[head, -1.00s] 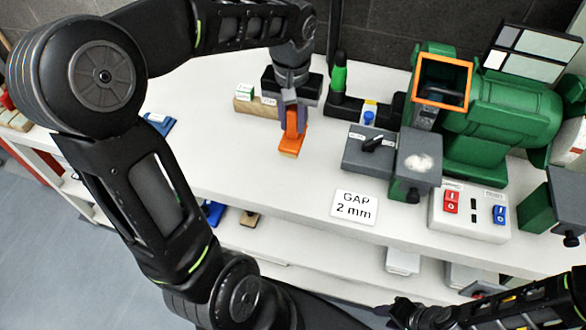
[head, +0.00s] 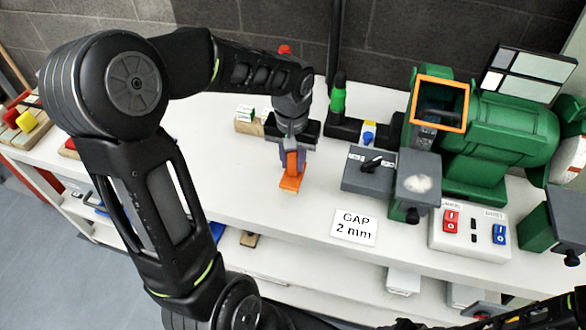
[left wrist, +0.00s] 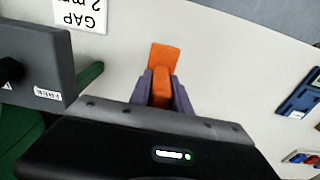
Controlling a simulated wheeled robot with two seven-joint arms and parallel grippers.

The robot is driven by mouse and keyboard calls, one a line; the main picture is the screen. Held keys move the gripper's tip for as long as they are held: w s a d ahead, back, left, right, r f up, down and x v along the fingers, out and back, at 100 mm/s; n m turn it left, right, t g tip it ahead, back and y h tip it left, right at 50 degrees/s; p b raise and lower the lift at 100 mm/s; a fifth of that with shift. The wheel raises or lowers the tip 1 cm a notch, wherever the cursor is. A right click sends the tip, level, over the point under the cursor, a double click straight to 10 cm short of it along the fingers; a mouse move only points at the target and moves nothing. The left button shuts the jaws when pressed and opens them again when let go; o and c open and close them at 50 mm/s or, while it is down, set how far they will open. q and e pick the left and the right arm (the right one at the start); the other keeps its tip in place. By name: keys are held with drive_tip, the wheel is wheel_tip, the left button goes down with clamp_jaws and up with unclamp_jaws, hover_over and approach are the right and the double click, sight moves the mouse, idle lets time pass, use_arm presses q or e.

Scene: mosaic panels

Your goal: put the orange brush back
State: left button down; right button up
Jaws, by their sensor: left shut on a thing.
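The orange brush (head: 289,181) is in my left gripper (head: 291,160), whose purple-grey fingers are shut on its upper part. It hangs over the white bench top (head: 220,175), left of the grey box with the knob. I cannot tell whether its lower end touches the bench. In the left wrist view the brush (left wrist: 165,58) sticks out beyond the fingers (left wrist: 163,90), and part of it is hidden between them. My right arm shows at the bottom right of the head view; its gripper is almost wholly cut off, so its jaws cannot be read.
A wooden block with labels (head: 249,123) stands behind and left of the brush. A grey box with a knob (head: 368,172), a green machine (head: 500,145) and a switch box (head: 470,232) stand to the right. The "GAP 2 mm" sign (head: 354,227) is nearer the front. Bench left of the brush is clear.

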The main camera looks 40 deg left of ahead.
sight(293, 170)
use_arm(q)
drive_tip(key=shift+f, duration=1.85)
drive_tip(key=shift+f, duration=0.15)
drive_tip(key=c, duration=1.2)
unclamp_jaws()
drive_tip(key=r, duration=1.2)
drive_tip(key=shift+s+d+r, duration=0.1)
drive_tip(key=shift+s+r, duration=0.1)
drive_tip(key=shift+s, duration=0.1)
